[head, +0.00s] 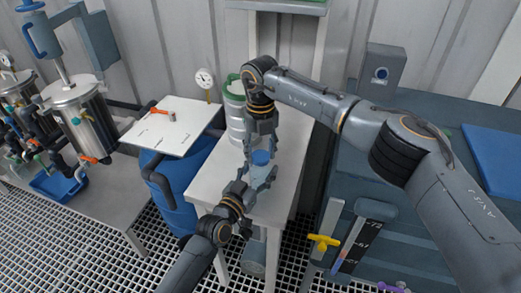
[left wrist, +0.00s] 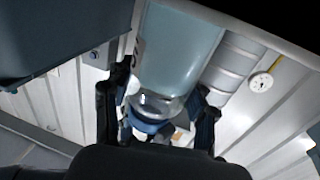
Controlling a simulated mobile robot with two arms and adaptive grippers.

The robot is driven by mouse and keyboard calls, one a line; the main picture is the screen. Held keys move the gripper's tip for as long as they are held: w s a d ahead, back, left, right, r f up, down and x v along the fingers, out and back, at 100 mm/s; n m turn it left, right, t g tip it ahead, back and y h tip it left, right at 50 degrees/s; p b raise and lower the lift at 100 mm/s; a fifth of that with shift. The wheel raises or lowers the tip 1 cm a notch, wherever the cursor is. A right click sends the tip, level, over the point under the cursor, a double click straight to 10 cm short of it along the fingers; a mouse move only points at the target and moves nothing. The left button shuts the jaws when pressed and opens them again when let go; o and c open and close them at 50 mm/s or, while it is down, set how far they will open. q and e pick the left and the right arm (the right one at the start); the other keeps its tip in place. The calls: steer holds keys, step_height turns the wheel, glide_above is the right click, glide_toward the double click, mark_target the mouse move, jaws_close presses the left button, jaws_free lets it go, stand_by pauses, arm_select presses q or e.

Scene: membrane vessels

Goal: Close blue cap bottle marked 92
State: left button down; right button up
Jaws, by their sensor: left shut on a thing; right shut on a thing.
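The blue cap (head: 261,158) shows above the white table, directly under my right gripper (head: 261,150), which points down and is shut on it. My left gripper (head: 259,175) comes from below and is shut on the bottle just beneath the cap. Most of the bottle is hidden by the fingers in the head view. In the left wrist view, a pale blue translucent body (left wrist: 180,45) and a clear rounded glass part (left wrist: 156,106) show between the fingers of my left gripper (left wrist: 160,120). A blue part lies beside the glass. No number 92 is readable.
The white table (head: 216,178) stands under both grippers. A pale container with a green rim (head: 235,112) stands behind them. A blue barrel (head: 180,190) and a white board (head: 168,127) are on the left. A dark cabinet (head: 390,240) with a yellow handle (head: 323,242) is on the right.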

steer(key=m, duration=0.8)
steer(key=shift+m, duration=0.3)
steer(key=m, duration=1.2)
steer(key=shift+m, duration=0.3)
steer(key=m, duration=0.7)
steer(key=o, duration=0.7)
steer(key=shift+o, duration=0.2)
